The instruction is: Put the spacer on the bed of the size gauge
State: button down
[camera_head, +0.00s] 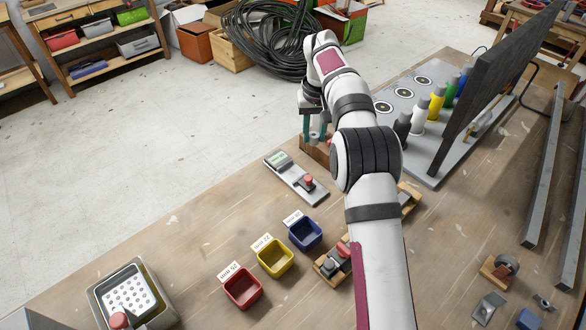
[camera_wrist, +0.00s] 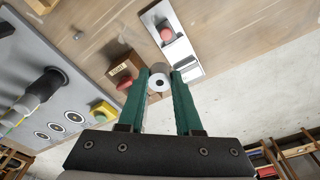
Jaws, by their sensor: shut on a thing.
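The spacer (camera_wrist: 159,81) is a short grey cylinder with a dark hole in its end. My gripper (camera_wrist: 159,76) is shut on it, its two green fingers pressed on opposite sides. In the head view my gripper (camera_head: 316,132) is beyond the size gauge, with the spacer (camera_head: 314,136) partly hidden between the fingers. The size gauge (camera_head: 294,175) is a grey plate on the bench, with a display at one end and a red-topped part at the other. In the wrist view the gauge (camera_wrist: 178,45) lies just past the fingertips. Nothing visibly lies on its bed.
A brown wooden block (camera_wrist: 122,68) with a label stands close beside the fingers. Red (camera_head: 243,289), yellow (camera_head: 275,258) and blue (camera_head: 306,234) labelled bins are nearer on the bench. A grey board (camera_head: 432,165) with several bottles and a dark upright panel (camera_head: 490,85) stand right of my arm.

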send_near(292, 173)
jog(key=shift+n, duration=0.4)
jog(key=f, duration=0.5)
jog(key=shift+w+f, duration=0.25)
jog(key=shift+w, duration=0.1)
jog(key=shift+f, duration=0.3)
jog(key=shift+f, duration=0.15)
jog(key=c, duration=0.6)
grip_release()
